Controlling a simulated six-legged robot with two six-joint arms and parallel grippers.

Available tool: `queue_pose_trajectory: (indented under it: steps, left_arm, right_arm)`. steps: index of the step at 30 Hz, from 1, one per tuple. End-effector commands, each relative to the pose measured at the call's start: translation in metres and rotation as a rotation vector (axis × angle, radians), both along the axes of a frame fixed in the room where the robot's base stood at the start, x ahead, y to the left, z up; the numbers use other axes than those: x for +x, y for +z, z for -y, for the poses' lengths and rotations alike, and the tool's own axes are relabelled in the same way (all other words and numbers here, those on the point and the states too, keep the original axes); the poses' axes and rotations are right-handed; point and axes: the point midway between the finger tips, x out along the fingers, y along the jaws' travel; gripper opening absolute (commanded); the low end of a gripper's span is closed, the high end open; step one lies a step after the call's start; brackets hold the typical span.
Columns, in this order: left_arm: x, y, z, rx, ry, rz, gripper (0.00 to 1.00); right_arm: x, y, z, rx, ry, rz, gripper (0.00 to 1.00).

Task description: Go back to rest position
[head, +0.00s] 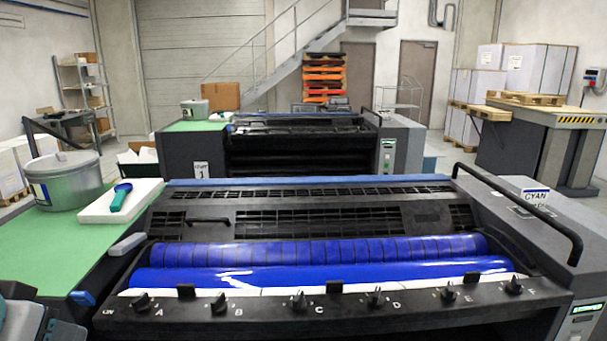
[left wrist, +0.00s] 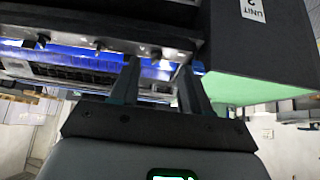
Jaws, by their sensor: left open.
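My left gripper (left wrist: 158,78) is open and empty in the left wrist view, its two dark fingers apart. The wrist picture is upside down; beyond the fingers are the front of the ink unit and its blue ink. In the head view a part of my left gripper (head: 42,322) shows at the bottom left corner, below the green side top. The near ink unit (head: 330,318), labelled CYAN, has a blue roller (head: 320,252) and a row of lettered knobs along its front. My right gripper is not in view.
A grey ink can (head: 68,185) and a white slab (head: 110,205) with a teal-handled tool (head: 121,196) sit on the green top (head: 45,250). A black handrail (head: 530,205) stands at the right. A second unit (head: 300,145) is behind.

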Motion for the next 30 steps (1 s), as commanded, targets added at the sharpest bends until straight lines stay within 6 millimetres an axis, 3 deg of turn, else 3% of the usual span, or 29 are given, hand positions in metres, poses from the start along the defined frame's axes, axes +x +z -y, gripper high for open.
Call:
queue_pose_trajectory:
  steps: [11,14,17,19,22,25,30]
  left_arm:
    - [0.055,-0.074,0.037,-0.055,-0.078,-0.084,0.47]
    - [0.070,-0.107,0.053,-0.082,-0.103,-0.118,0.47]
    - [0.083,-0.155,0.075,-0.124,-0.128,-0.167,0.47]
    - [0.088,-0.197,0.094,-0.163,-0.143,-0.211,0.47]
    - [0.082,-0.259,0.123,-0.224,-0.152,-0.277,0.47]
    - [0.064,-0.319,0.150,-0.281,-0.144,-0.344,0.47]
    - [0.005,-0.405,0.189,-0.363,-0.101,-0.466,0.47]
  right_arm:
    - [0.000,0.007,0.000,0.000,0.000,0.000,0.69]
    - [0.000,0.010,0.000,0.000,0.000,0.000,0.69]
    - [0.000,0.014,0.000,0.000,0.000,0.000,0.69]
    - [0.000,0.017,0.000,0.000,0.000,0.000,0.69]
    - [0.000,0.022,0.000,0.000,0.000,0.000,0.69]
    - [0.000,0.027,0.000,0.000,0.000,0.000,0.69]
    - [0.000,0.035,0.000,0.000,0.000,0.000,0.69]
